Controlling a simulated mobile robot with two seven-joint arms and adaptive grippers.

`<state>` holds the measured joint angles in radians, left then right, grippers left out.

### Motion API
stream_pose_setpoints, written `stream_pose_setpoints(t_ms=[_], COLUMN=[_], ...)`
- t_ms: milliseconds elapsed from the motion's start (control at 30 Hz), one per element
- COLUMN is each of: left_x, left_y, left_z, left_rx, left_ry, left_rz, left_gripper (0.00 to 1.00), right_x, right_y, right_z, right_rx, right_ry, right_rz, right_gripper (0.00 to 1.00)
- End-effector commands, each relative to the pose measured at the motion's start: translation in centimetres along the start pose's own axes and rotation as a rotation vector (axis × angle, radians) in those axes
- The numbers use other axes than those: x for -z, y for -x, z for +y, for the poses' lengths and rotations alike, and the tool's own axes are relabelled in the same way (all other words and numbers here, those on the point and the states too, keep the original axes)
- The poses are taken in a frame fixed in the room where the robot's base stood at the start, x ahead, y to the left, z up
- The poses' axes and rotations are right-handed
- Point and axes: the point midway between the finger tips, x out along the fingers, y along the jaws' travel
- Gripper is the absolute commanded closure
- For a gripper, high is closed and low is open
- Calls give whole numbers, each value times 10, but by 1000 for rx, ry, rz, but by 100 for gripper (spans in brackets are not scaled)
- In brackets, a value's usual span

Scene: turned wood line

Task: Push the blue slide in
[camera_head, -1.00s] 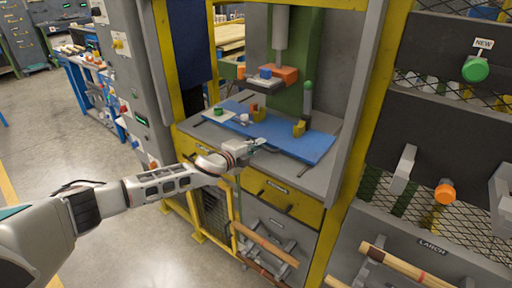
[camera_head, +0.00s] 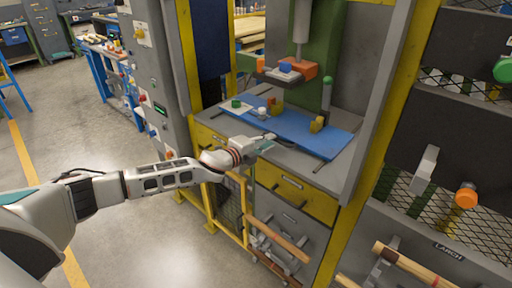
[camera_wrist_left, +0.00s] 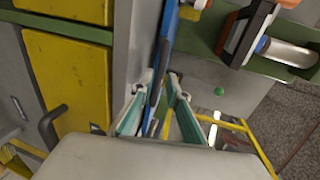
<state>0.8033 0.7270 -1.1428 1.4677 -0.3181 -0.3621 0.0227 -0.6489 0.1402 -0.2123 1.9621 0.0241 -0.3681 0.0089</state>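The blue slide (camera_head: 294,128) is a flat plate on the grey machine table, below the press. A dark bar runs along its near side. Yellow blocks (camera_head: 317,124), a green cap (camera_head: 236,103) and a white piece (camera_head: 262,112) are on or beside it. My left gripper (camera_head: 268,140) is at the slide's near side. In the left wrist view the gripper's teal-padded fingers (camera_wrist_left: 162,78) have narrowly spaced tips, with the slide's edge (camera_wrist_left: 166,35) just beyond. A dark bar shows at the tips; I cannot tell whether it is held. My right gripper is not in view.
A yellow drawer (camera_head: 290,191) lies below the table edge. A grey control cabinet (camera_head: 155,70) stands left, and a rack with an orange knob (camera_head: 466,195) right. Open floor (camera_head: 120,245) lies at lower left.

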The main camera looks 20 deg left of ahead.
Motion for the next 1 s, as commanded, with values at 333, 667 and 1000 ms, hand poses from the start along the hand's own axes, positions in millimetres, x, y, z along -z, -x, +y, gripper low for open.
stream_pose_setpoints(t_ms=[333, 667, 1000], left_x=[0, 0, 0], left_y=[60, 77, 77], left_z=[1, 0, -1], left_rx=[-1, 0, 0], left_ry=[0, 0, 0], left_rz=[0, 0, 0], left_gripper=[85, 85, 85], right_x=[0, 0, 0], right_y=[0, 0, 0], right_z=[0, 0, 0], right_rx=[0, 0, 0], right_ry=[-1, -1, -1], right_rz=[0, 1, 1], right_gripper=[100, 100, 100])
